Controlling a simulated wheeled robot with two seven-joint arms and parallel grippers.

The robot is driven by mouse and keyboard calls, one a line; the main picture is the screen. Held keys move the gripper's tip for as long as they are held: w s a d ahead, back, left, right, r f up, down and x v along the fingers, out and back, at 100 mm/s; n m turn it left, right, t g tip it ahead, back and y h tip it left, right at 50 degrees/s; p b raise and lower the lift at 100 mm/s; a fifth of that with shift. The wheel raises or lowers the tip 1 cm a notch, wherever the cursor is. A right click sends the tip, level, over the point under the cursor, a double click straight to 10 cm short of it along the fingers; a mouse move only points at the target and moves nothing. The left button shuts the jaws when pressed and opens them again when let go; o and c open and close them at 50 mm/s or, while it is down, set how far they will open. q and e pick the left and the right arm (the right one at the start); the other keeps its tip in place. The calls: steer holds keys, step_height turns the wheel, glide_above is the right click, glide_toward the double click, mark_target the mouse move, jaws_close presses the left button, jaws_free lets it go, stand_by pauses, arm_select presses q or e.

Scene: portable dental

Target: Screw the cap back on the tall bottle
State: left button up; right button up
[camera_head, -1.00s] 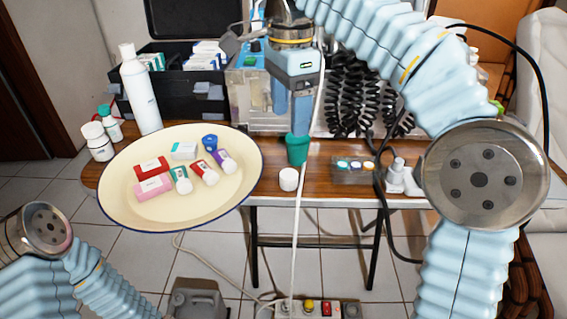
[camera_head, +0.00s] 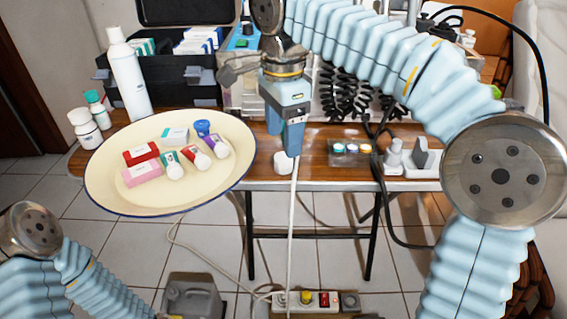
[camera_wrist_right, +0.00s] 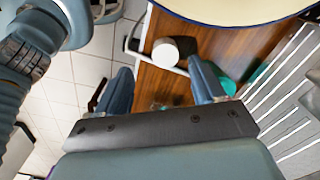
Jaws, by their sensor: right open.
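The tall white bottle (camera_head: 130,80) stands upright at the back left of the table, behind the round tray; its narrow top is white. A small white round piece (camera_head: 283,163), which looks like a cap, sits near the table's front edge. My right gripper (camera_head: 291,148) points down just above it and partly covers it. In the right wrist view the white piece (camera_wrist_right: 166,50) lies beyond the open fingers (camera_wrist_right: 162,80), nearer the right-hand finger in the picture, and is not gripped. Of my left arm only links show at the lower left; its gripper is out of view.
A cream tray (camera_head: 110,195) with several small boxes and vials overhangs the table's front left. Two small white bottles (camera_head: 86,130) stand left of the tall bottle. A white cord hangs near the gripper.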

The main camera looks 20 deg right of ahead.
mark_target(283, 157)
steer(key=f, duration=0.2)
steer(key=f+b, duration=0.1)
steer(key=f, duration=0.1)
steer(key=shift+w, duration=0.4)
steer(key=shift+f, duration=0.6)
steer(key=c, duration=1.2)
steer(key=shift+r, duration=0.1)
